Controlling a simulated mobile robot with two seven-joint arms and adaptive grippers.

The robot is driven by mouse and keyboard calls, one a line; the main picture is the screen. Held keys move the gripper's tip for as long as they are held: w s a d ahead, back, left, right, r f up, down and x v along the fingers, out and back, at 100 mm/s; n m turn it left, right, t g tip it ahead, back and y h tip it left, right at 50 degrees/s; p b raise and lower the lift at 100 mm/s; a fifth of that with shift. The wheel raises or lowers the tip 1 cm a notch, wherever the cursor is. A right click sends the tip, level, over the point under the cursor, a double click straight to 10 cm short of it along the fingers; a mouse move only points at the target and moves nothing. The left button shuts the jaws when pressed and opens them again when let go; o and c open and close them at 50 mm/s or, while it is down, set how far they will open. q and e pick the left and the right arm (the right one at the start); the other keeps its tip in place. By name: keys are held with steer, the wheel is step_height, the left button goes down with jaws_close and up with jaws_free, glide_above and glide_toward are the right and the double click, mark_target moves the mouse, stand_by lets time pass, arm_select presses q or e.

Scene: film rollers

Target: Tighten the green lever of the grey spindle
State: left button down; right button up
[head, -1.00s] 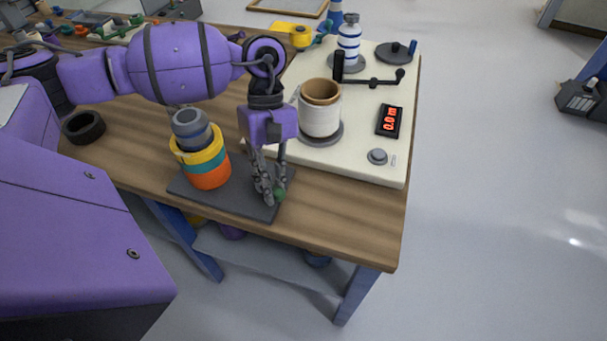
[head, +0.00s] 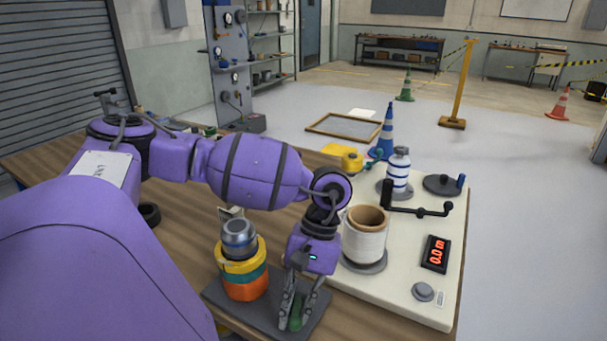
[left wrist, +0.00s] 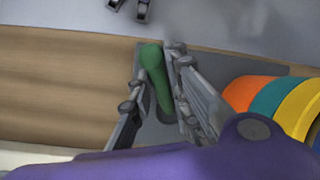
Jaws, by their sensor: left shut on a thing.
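A green lever (head: 295,318) is at the front right of a dark grey plate (head: 226,300) on the wooden table. My left gripper (head: 294,322) points down and is shut on the green lever. Whether this is the spindle I cannot tell. Two dark tips at the wrist view's top edge may be my right gripper (left wrist: 130,8).
A cream panel (head: 395,292) on the right carries a white spool (head: 366,240), a black crank (head: 420,211), a red-lit display (head: 435,253) and a blue-striped roll (head: 398,172). A black ring (head: 150,214) lies further left. A blue cone (head: 386,135) stands behind the table.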

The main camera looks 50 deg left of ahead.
arm_select(q)
steer(key=shift+a+r, duration=0.1)
steer(key=shift+a, duration=0.1)
steer(key=c, duration=1.6)
jaws_free()
steer(key=shift+s, duration=0.15)
steer(key=v, duration=1.2)
